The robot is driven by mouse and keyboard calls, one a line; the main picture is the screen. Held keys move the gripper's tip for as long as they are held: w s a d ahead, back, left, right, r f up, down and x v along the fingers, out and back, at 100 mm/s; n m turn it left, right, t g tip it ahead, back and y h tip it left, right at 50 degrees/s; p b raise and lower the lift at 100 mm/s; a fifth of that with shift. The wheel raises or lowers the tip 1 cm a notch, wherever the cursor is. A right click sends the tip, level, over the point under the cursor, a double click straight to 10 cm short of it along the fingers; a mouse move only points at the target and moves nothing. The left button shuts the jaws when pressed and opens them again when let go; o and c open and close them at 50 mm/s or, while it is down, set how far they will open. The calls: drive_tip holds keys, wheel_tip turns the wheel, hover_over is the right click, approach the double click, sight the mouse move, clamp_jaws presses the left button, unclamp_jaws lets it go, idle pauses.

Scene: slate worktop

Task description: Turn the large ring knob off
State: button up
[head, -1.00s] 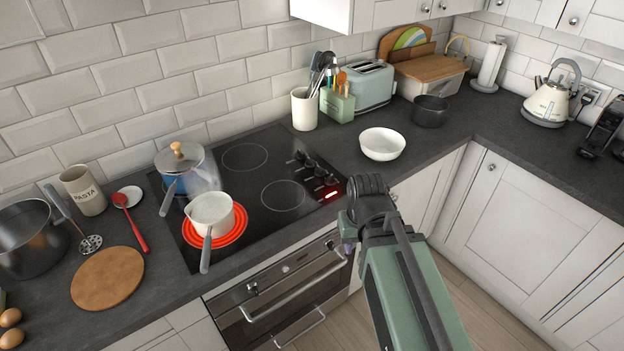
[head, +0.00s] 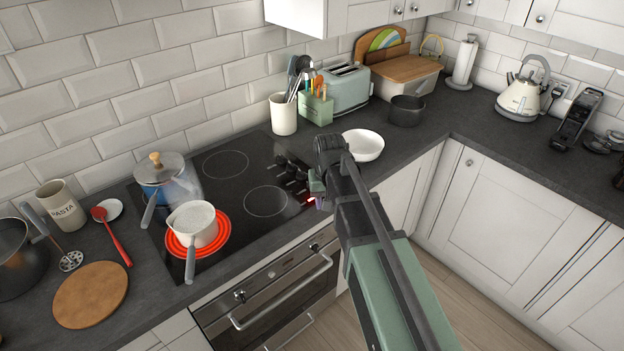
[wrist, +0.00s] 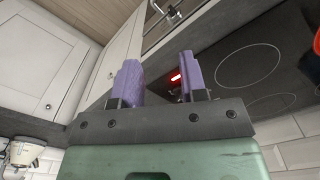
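The black hob (head: 225,190) has a ring (head: 182,250) glowing red at its front left, under a white saucepan (head: 196,232). Several dark knobs (head: 288,170) stand at the hob's right end, partly hidden by my arm; I cannot tell which is the large ring knob. My gripper (head: 318,191) is beside the hob's front right corner, mostly hidden by my wrist in the head view. In the wrist view my gripper (wrist: 162,80) is open, its two purple fingers apart. A red light (wrist: 176,77) on the hob shows between them.
A lidded blue pot (head: 165,175) stands behind the saucepan, whose handle (head: 190,265) points to the front. A white bowl (head: 364,146) sits right of the knobs, close to my arm. A utensil crock (head: 284,115) stands behind. The oven (head: 275,290) is below.

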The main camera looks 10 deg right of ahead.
drive_tip(key=w+m, duration=0.4)
drive_tip(key=w, duration=1.8)
drive_tip(key=shift+m, duration=0.7)
drive_tip(key=f+b, duration=1)
drive_tip(key=b, duration=0.1)
drive_tip(key=shift+s+f, duration=0.35)
drive_tip(key=shift+f, duration=0.05)
drive_tip(key=shift+r, duration=0.1)
drive_tip(key=shift+r, duration=0.1)
drive_tip(key=shift+c, duration=0.4)
clamp_jaws()
